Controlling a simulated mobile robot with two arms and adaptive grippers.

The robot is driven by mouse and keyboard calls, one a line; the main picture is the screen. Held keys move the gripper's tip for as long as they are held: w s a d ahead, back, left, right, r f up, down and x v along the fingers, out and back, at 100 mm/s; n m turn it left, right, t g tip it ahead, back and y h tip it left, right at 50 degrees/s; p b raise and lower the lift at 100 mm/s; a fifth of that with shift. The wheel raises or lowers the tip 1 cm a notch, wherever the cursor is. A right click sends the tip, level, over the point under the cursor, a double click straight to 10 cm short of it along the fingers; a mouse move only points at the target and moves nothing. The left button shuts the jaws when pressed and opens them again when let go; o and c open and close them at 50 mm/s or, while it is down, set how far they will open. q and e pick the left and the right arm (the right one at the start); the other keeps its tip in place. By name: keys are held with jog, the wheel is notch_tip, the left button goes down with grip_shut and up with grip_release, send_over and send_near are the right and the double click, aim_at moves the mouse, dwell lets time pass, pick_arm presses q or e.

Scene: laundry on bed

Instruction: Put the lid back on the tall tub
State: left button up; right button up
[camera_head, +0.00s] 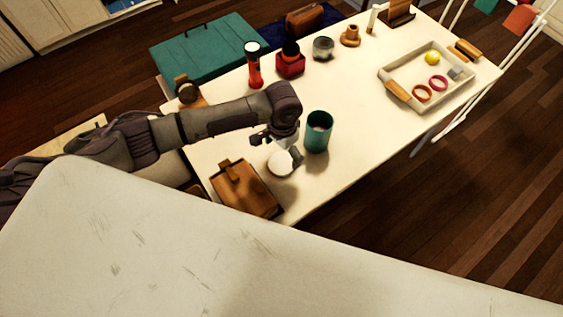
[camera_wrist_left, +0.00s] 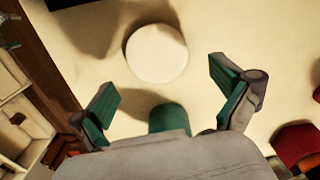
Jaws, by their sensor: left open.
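The tall tub (camera_head: 318,132) is a teal cylinder standing upright on the white table; its upper end shows pale inside a teal rim. A pale round disc, which looks like the lid (camera_head: 280,163), lies beside it toward the front. In the left wrist view the lid (camera_wrist_left: 156,53) shows whole, ahead of my fingers and apart from them. My left gripper (camera_head: 284,139) is just above and behind the lid, left of the tub. In the left wrist view its fingers (camera_wrist_left: 165,98) are spread and empty. A teal rounded shape (camera_wrist_left: 168,117) between them looks like the tub, partly hidden. My right gripper is out of view.
A brown wooden box (camera_head: 243,188) lies left of the lid near the table's edge. A red flashlight (camera_head: 254,66), a red jar (camera_head: 290,62) and a glass jar (camera_head: 323,47) stand farther back. A cream tray (camera_head: 451,93) is at the right. The table between tub and tray is clear.

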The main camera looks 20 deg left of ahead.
aim_at(282, 162)
pick_arm(q)
notch_tip(282, 162, down, 4)
jog(key=shift+s+f, duration=0.15)
jog(key=shift+f, duration=0.05)
jog(key=c, duration=0.7)
